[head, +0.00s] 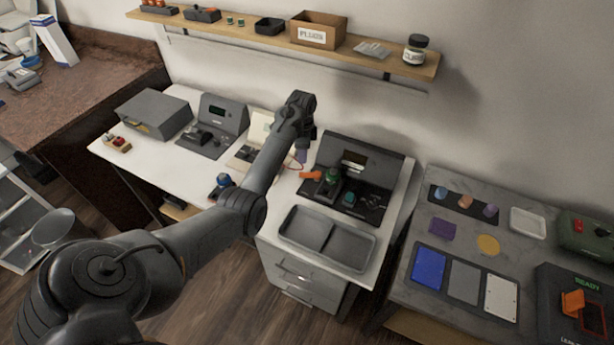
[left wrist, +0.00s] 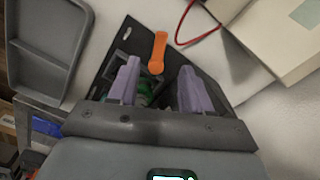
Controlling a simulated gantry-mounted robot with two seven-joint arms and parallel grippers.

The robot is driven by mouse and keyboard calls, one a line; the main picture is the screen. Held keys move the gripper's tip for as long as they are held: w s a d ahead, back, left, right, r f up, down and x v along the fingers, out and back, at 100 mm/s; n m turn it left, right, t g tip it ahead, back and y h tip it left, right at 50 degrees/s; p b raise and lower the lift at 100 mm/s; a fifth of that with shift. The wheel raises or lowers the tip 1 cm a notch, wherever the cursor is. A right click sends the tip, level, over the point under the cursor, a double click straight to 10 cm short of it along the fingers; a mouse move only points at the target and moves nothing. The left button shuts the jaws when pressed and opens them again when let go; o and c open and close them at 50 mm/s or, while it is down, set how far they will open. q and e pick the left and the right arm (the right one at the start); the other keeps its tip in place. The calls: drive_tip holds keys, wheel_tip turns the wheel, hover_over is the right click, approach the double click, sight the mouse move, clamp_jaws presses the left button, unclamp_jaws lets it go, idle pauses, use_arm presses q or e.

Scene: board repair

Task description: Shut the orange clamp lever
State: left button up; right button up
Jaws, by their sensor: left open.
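The orange clamp lever (head: 311,175) sticks out to the left from the dark fixture (head: 374,206) on the white bench in the head view. In the left wrist view the lever (left wrist: 158,54) lies just beyond and between the fingertips. A green part (head: 332,176) sits on the fixture beside the lever. My right gripper is not in view.
A grey two-part tray (head: 328,238) stands in front of the fixture. A red wire (left wrist: 186,22) and a pale box (left wrist: 278,35) lie near the gripper. A shelf (head: 270,38) runs along the wall above. A second bench (head: 410,226) stands to the right.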

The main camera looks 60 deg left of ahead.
sight(304, 173)
use_arm(q)
drive_tip(key=f, duration=0.5)
drive_tip(key=f+b, duration=0.1)
drive_tip(key=f, duration=0.4)
drive_tip(key=shift+w+d+f+b, duration=0.1)
drive_tip(key=shift+w+f+b, duration=0.1)
drive_tip(key=shift+b, duration=0.1)
clamp_jaws()
drive_tip(key=shift+w+r+m, duration=0.1)
drive_tip(key=shift+m, duration=0.2)
drive_tip(key=shift+w+a+m, duration=0.25)
drive_tip(key=shift+a+m, duration=0.15)
drive_tip(key=shift+m, duration=0.5)
unclamp_jaws()
